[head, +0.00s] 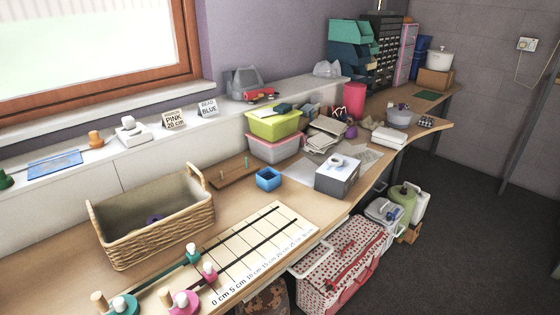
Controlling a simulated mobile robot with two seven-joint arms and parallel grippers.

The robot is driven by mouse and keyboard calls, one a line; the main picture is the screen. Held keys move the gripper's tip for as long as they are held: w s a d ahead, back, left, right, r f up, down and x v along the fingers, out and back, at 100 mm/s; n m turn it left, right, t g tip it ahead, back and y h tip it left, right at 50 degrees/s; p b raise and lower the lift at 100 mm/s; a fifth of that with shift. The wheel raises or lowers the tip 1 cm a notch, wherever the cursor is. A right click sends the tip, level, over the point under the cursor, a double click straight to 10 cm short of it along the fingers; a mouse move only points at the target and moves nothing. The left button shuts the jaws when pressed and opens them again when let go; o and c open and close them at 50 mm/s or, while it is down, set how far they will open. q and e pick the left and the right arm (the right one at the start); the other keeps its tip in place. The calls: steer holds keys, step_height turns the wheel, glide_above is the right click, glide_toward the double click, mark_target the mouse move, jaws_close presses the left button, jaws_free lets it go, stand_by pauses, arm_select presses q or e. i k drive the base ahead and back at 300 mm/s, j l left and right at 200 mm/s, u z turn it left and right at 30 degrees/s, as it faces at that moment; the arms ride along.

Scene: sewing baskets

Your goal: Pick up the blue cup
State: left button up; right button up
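A small blue, open-topped, squarish cup (268,180) stands upright on the wooden worktop, near the middle of the head view. It is right of the wicker basket and left of a grey box with a white top. Nothing touches it that I can see, and its inside is dark. Neither of my grippers is in view.
A wicker basket (160,232) holds a purple item. A ruled cutting board (262,248), spools (185,302) and pegs lie in front. A grey box (337,179) and stacked green and pink bins (274,123) stand near the cup. Worktop left of the cup is partly bare.

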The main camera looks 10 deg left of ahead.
mark_target(269, 179)
steer(key=i+l, duration=0.2)
steer(key=l, duration=0.15)
steer(key=i+l, duration=0.2)
steer(key=l, duration=0.15)
steer(key=i+l, duration=0.2)
steer(key=l, duration=0.2)
steer(key=i+l, duration=0.2)
steer(key=l, duration=0.15)
steer(key=u, duration=0.4)
steer(key=l+u, duration=0.15)
steer(key=u, duration=0.3)
steer(key=l+u, duration=0.1)
steer(key=u, duration=0.3)
steer(key=i+l, duration=0.05)
